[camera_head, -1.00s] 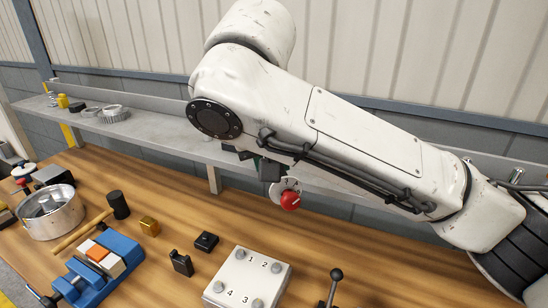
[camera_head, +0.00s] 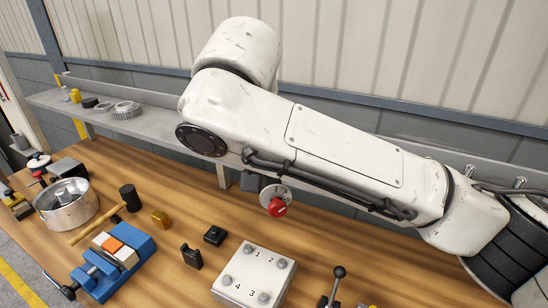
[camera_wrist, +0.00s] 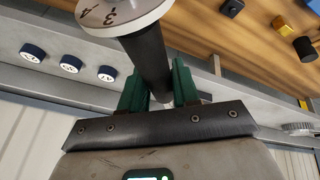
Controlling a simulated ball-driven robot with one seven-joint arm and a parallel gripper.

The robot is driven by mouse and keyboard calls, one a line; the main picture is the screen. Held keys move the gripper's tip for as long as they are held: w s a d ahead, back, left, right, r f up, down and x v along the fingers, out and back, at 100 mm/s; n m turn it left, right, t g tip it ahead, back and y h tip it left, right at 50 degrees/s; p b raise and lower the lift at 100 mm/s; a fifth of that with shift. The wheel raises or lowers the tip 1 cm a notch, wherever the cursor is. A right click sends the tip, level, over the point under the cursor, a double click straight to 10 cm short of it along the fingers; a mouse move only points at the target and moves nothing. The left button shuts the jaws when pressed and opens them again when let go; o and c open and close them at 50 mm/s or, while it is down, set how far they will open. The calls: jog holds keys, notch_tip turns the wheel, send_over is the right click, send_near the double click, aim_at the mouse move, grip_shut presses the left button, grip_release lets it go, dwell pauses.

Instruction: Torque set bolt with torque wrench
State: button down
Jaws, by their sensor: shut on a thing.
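My gripper (camera_wrist: 156,75) is shut on the black handle (camera_wrist: 148,52) of a tool in the wrist view. A white disc with numbers (camera_wrist: 118,14) sits at the handle's far end. In the head view, a pale disc with a red knob (camera_head: 277,207) hangs below my arm, above the bench; it appears to be the same tool. My arm hides most of the gripper there. A pale block (camera_head: 250,278) marked 1 to 4 has bolt heads at its corners and lies at the front of the bench. The tool is apart from it, behind and above.
A blue vise (camera_head: 118,262), a mallet (camera_head: 130,198), a metal pot (camera_head: 66,208) and small black blocks (camera_head: 192,256) stand left of the block. An upright black-knobbed lever (camera_head: 338,272) is to its right. Blue numbered caps (camera_wrist: 70,63) show in the wrist view.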

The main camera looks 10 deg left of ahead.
jog(key=shift+a, duration=0.2)
dwell(0.3)
jog(key=shift+a+r+m+p, duration=0.2)
jog(key=shift+m+p, duration=0.1)
jog(key=shift+p, duration=0.45)
jog(key=shift+s+a+f+m+h+p, duration=0.15)
jog(key=shift+a+m+h+p, duration=0.25)
jog(key=shift+a+m+p, duration=0.9)
jog(key=shift+d+n+p, duration=0.25)
jog(key=shift+n+p, duration=0.25)
jog(key=shift+p, duration=0.1)
jog(key=shift+a+m+h+p, duration=0.3)
jog(key=shift+a+m+p, duration=0.15)
jog(key=shift+a+m, duration=0.4)
jog(key=shift+a+g, duration=0.25)
jog(key=shift+g, duration=0.15)
